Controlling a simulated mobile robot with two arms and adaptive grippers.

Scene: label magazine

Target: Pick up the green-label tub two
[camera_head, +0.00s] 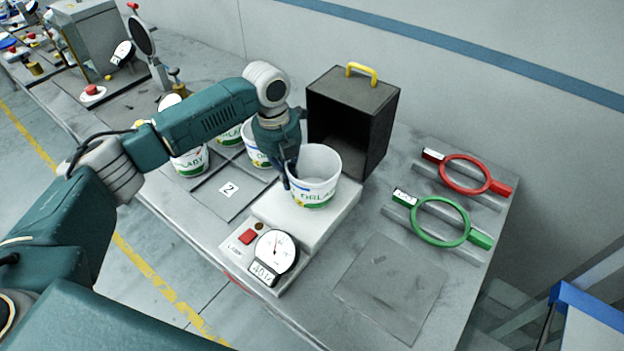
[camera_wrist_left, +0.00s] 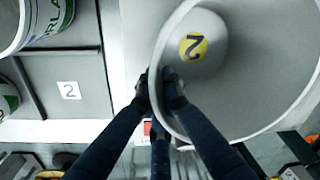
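A white tub with a green label band (camera_head: 317,184) is upright at the white weighing platform (camera_head: 290,228); I cannot tell whether it rests on it or hangs just above. My left gripper (camera_head: 289,178) is at the tub's left rim. In the left wrist view its dark fingertips (camera_wrist_left: 160,88) are close together on either side of the tub wall, shut on the rim. The contact is partly hidden. My right gripper is not in view.
Several similar tubs, one in front (camera_head: 190,163), stand in a divided rack left. A black open-fronted box (camera_head: 352,110) stands behind the platform. Red (camera_head: 465,187) and green (camera_head: 441,238) rings lie right. A grey square (camera_head: 390,290) is clear.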

